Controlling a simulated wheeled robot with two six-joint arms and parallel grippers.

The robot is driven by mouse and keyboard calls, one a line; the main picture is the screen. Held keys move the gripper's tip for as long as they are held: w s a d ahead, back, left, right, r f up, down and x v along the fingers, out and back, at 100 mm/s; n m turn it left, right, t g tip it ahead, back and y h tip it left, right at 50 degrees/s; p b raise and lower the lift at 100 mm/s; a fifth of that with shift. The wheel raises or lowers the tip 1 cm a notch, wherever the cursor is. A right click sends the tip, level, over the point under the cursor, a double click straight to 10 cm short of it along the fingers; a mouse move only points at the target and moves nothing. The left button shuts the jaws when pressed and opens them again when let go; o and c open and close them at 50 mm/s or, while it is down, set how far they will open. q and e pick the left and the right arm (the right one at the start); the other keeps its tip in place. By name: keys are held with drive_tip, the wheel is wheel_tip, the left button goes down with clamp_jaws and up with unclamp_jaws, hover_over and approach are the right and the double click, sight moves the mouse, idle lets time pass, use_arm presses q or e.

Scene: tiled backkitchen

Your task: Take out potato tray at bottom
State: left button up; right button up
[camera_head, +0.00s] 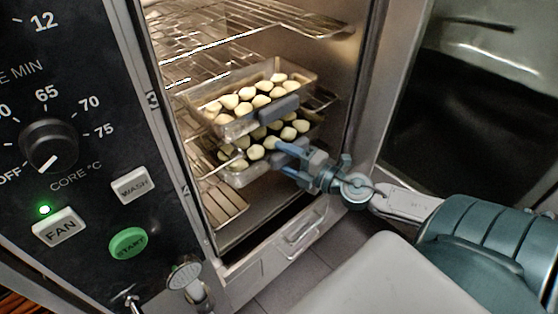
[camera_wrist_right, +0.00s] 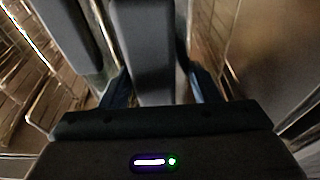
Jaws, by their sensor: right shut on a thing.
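Two metal trays of pale potatoes sit one above the other inside the open oven. The upper potato tray (camera_head: 228,127) has a grey handle block on its front. The bottom potato tray (camera_head: 241,180) lies just under it, partly hidden by the upper one. My right gripper (camera_head: 284,153) reaches in from the right at the bottom tray's front. In the right wrist view its two fingers (camera_wrist_right: 158,88) are on either side of a grey block, the bottom tray's handle (camera_wrist_right: 146,50), and shut on it. My left gripper is not in view.
Wire racks (camera_head: 215,38) fill the oven above the trays, and a slatted rack (camera_head: 222,204) lies below. The control panel (camera_head: 75,130) stands left of the opening. The open oven door (camera_head: 470,110) is at right.

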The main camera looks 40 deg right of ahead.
drive_tip(key=shift+s+a+y+b, duration=0.15)
drive_tip(key=shift+s+y+b, duration=0.15)
drive_tip(key=shift+s+b, duration=0.75)
drive_tip(key=s+p, duration=0.2)
drive_tip(key=shift+s+r+p, duration=0.35)
drive_tip(key=shift+p, duration=0.05)
drive_tip(key=s+a+p+v, duration=0.1)
drive_tip(key=a+p+v, duration=0.1)
drive_tip(key=p+v, duration=0.5)
drive_tip(key=a+p+v, duration=0.3)
drive_tip(key=p+v, duration=0.3)
drive_tip(key=v, duration=0.9)
drive_tip(key=shift+s+f+p, duration=0.2)
drive_tip(key=shift+s+p, duration=0.15)
drive_tip(key=shift+s, duration=0.25)
